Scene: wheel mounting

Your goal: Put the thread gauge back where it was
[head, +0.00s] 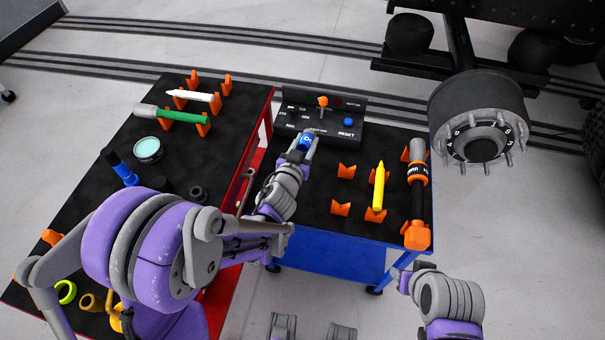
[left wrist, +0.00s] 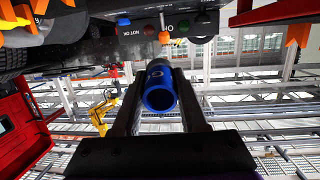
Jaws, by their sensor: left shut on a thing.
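The blue thread gauge (head: 306,142), a short tube with a white mark, is held in my left gripper (head: 301,151), just in front of the control box above the blue cart's black top. In the left wrist view, the gauge's open round end (left wrist: 159,98) faces the camera between the two dark fingers, which are shut on it. I cannot tell whether it touches the cart top. My right gripper (head: 406,281) is at the lower right, in front of the blue cart, apart from everything; its jaw opening is unclear.
The control box (head: 350,128) has an orange-tipped lever and a blue button. Two empty orange holders (head: 341,208) (head: 346,171), a yellow marker (head: 379,185) and a torque wrench (head: 417,190) are to the right. The red cart (head: 175,160) carries several tools. A wheel hub (head: 480,140) stands right.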

